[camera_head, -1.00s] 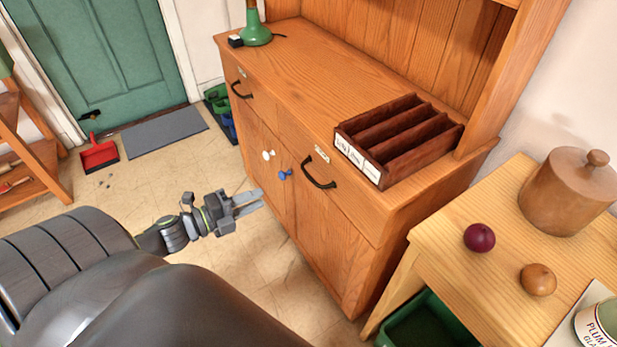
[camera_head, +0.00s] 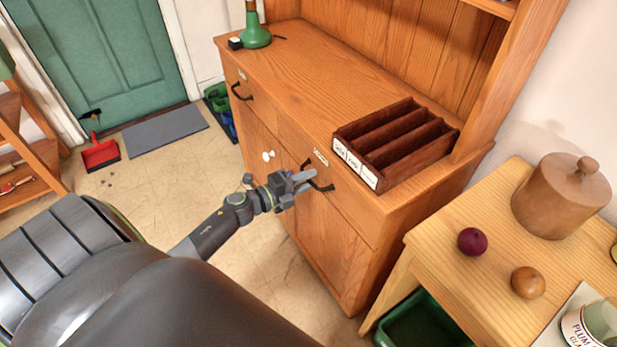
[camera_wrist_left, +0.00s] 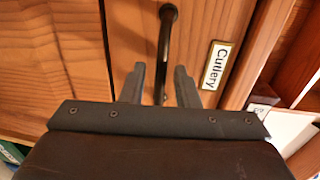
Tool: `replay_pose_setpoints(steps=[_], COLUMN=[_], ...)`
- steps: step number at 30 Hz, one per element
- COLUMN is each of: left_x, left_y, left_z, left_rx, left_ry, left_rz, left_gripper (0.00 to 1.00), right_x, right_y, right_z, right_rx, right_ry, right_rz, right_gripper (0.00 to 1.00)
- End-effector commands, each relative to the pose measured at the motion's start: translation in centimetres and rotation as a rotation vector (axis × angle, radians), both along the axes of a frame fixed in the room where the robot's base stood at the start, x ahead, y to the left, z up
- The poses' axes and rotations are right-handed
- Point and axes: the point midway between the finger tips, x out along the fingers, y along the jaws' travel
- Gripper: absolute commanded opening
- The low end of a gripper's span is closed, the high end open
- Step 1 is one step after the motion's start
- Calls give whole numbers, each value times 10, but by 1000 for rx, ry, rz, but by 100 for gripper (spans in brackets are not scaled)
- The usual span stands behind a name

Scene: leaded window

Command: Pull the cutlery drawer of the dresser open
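The wooden dresser (camera_head: 335,262) stands in the middle of the head view. Its cutlery drawer (camera_head: 355,208) is the right one in the top row and looks shut. The drawer has a dark bow handle (camera_head: 328,188) and a small label (camera_head: 320,157); in the left wrist view the label (camera_wrist_left: 215,66) reads "Cutlery". My left gripper (camera_head: 308,181) is at this handle. In the left wrist view its open fingers (camera_wrist_left: 161,84) lie on either side of the handle (camera_wrist_left: 168,32), with gaps visible. My right gripper is not in view.
A dark divided box (camera_head: 400,143) with labels sits on the dresser top above the drawer. A light wooden table (camera_head: 455,275) with a round lidded pot (camera_head: 560,198) stands at the right. A green bin (camera_head: 425,325) is below it.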

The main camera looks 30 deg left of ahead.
Motion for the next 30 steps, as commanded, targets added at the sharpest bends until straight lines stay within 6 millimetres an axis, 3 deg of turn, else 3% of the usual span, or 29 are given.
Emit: replay_pose_setpoints(steps=[12,19,30], left_x=[8,8,7], left_y=[-4,-4,-3], left_z=[-1,-1,-1], left_rx=[0,0,0], left_ry=[1,0,1], left_rz=[0,0,0], left_gripper=[28,0,0], right_x=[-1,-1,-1], right_y=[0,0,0], right_z=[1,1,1], right_rx=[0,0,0], right_ry=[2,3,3], right_rz=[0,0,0], right_gripper=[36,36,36])
